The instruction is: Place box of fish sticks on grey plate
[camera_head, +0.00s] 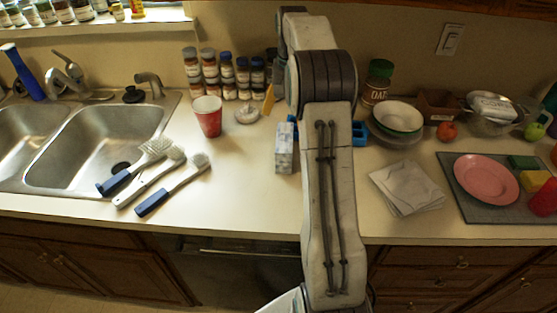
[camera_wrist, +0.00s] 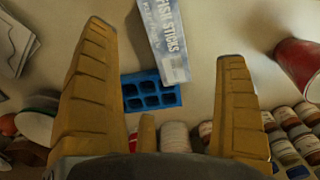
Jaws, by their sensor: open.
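The box of fish sticks (camera_head: 284,150) stands on the counter just left of my arm in the head view. In the wrist view its printed face (camera_wrist: 166,40) lies between and beyond my finger tips. My gripper (camera_wrist: 164,42) is open, with yellow fingers spread wide and nothing held. In the head view my arm hides most of the gripper; one yellow finger (camera_head: 269,99) shows. A greyish plate (camera_head: 408,142) shows its rim under a white and green bowl (camera_head: 398,116), right of my arm.
A blue compartment tray (camera_wrist: 152,92) lies close to the box. A red cup (camera_head: 208,116), spice jars (camera_head: 228,75) and brushes (camera_head: 162,170) are on the left. Papers (camera_head: 408,187), a pink plate (camera_head: 487,179) on a dark mat (camera_head: 463,211) and a colander (camera_head: 494,120) are on the right.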

